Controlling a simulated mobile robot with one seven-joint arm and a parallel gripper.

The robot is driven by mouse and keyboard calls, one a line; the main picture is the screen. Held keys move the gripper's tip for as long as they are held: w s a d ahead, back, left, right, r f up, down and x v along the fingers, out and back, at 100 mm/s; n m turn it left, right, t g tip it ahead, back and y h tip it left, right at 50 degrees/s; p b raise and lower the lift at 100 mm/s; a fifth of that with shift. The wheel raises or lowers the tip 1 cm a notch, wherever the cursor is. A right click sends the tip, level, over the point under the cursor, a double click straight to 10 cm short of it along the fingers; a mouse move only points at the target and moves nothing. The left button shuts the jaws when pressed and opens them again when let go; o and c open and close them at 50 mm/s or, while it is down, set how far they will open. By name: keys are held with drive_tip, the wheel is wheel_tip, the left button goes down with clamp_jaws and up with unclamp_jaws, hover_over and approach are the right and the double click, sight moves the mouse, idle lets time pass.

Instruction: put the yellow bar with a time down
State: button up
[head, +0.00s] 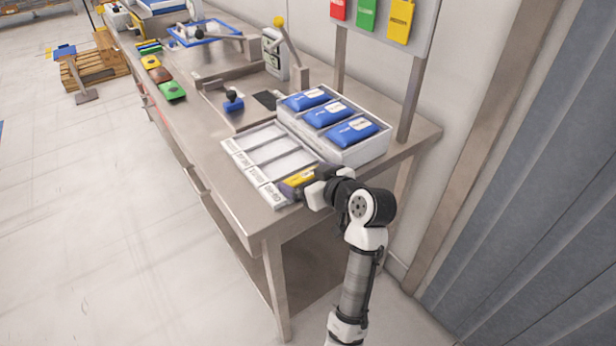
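A yellow bar (298,179) is at the near right end of a low white tray (232,149) on the steel bench. The tray has several slots in a row, each with a small dark printed label at its front edge; the print is too small to read. My gripper (312,187) is at the right end of the yellow bar, touching or very close to it. Its fingers are mostly hidden by the wrist, so I cannot tell whether they are shut on the bar. I cannot tell whether the bar rests in the nearest slot or is held just above it.
A white box (364,153) with blue packs stands right behind the tray. Green (172,91), brown (160,75) and other coloured pieces lie along the bench's left edge. A blue block with a black knob (234,103) stands farther back. Bare steel (210,130) lies left of the tray.

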drive_tip(key=shift+r, duration=0.2)
drive_tip(key=b+v, duration=0.2)
drive_tip(key=v, duration=1)
drive_tip(key=shift+d+f, duration=0.1)
